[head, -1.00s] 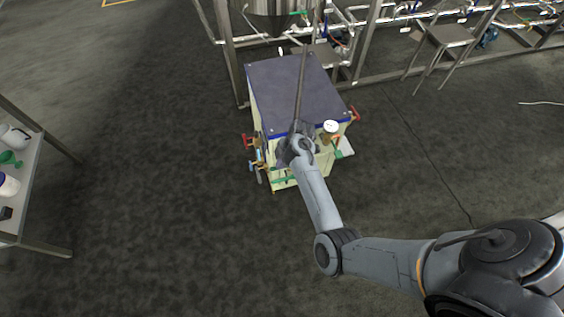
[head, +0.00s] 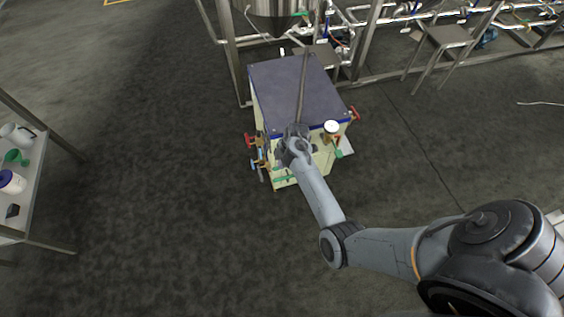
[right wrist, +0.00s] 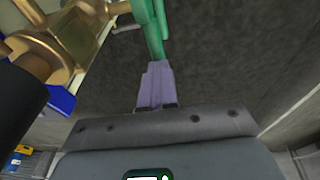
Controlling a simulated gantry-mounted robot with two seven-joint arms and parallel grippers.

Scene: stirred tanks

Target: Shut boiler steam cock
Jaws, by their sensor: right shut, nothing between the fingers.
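The boiler (head: 295,88) is a cream box with a dark blue-grey top. A green lever (head: 338,153) shows at its right front below a white round gauge, and another green part (head: 284,179) is low at its front. In the right wrist view a green lever (right wrist: 153,28) stands beside a brass fitting (right wrist: 62,35). My right gripper (right wrist: 156,78) is shut and empty, its tips close to that lever; contact cannot be told. In the head view my wrist hides its tips at the boiler's front. My left gripper is out of view.
Red handles (head: 249,140) and (head: 353,113) stick out at the boiler's sides. A steel tank (head: 272,12) on a frame with pipes stands behind. A table (head: 32,190) with bottles is at the left. The floor between is clear.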

